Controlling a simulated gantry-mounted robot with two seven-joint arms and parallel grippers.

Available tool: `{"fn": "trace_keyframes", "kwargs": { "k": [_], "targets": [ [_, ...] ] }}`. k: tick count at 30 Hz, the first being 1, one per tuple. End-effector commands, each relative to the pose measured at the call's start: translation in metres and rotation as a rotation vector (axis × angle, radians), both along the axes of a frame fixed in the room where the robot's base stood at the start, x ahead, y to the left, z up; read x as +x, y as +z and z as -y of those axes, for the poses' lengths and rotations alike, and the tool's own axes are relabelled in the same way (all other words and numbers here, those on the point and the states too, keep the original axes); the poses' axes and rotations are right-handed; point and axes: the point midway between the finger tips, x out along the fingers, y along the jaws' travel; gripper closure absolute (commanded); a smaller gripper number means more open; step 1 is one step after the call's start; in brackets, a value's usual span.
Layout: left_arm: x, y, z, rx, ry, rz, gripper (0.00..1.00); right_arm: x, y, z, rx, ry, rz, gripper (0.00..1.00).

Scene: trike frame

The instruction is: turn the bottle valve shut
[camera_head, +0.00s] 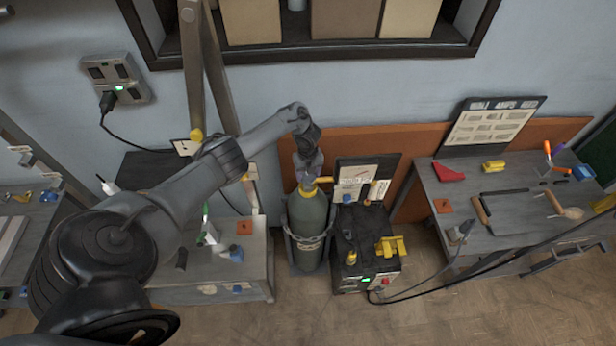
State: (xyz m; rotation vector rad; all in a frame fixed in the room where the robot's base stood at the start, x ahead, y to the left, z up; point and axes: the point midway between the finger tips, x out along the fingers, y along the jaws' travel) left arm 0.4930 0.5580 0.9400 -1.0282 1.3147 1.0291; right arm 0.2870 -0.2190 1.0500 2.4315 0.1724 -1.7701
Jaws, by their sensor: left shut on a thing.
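The green gas bottle (309,229) stands upright on the floor in the middle, with a band around it. Its yellow valve (310,187) is at the top and is partly hidden by my gripper. My left gripper (307,178) reaches down onto the valve from above and is shut on it. My left arm comes in from the left and passes over the left bench. My right gripper is not in view.
A dark welding machine (367,245) stands close to the bottle's right, with a board behind it. The left bench (255,262) and right bench (440,220) carry small tools. Cables run across the floor on the right.

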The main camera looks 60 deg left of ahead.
Motion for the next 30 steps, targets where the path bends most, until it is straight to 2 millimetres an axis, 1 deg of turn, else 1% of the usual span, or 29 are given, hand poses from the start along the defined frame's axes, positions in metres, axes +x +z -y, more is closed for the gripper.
{"fn": "trace_keyframes", "kwargs": {
  "k": [1,3,12,29,30],
  "targets": [
    [0.001,-0.002,0.000,0.001,-0.036,0.001,0.70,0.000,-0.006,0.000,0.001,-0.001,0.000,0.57],
    [0.000,-0.002,-0.001,0.001,-0.080,0.000,0.70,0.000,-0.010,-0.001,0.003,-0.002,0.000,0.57],
    [0.000,-0.001,0.000,0.000,-0.199,0.001,0.70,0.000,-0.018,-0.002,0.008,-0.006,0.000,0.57],
    [0.000,0.000,0.000,0.000,-0.227,0.000,0.70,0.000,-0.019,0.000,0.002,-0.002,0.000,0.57],
    [0.000,0.000,0.000,0.000,-0.226,0.000,0.33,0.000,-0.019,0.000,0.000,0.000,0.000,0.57]
  ]
}}
